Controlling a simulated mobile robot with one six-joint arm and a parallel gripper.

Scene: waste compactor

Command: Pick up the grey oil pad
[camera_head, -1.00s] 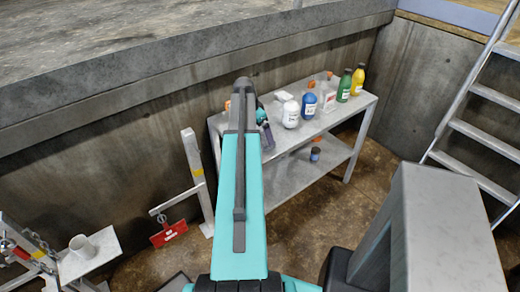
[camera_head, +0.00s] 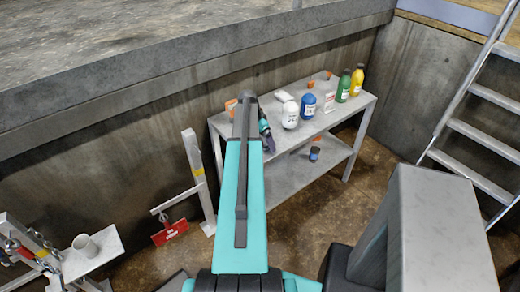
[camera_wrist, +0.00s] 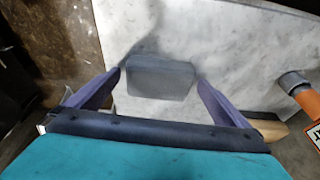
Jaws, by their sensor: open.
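The grey oil pad (camera_wrist: 160,78) is a small grey block lying on the pale metal shelf top, in the middle of the wrist view. My gripper (camera_wrist: 158,80) is open, with one purple finger to the left of the pad and one to the right. The left fingertip is close to the pad's left edge, and the right fingertip is close to its right edge. I cannot tell how high the fingers are above the shelf. In the head view my arm hides the pad and most of my gripper.
The metal shelf (camera_head: 338,117) holds a white bottle (camera_head: 290,115), a blue bottle (camera_head: 308,107), a green bottle (camera_head: 343,88) and a yellow bottle (camera_head: 357,80). An orange-and-grey item (camera_wrist: 294,82) lies right of my gripper. A ladder (camera_head: 468,110) stands at the right.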

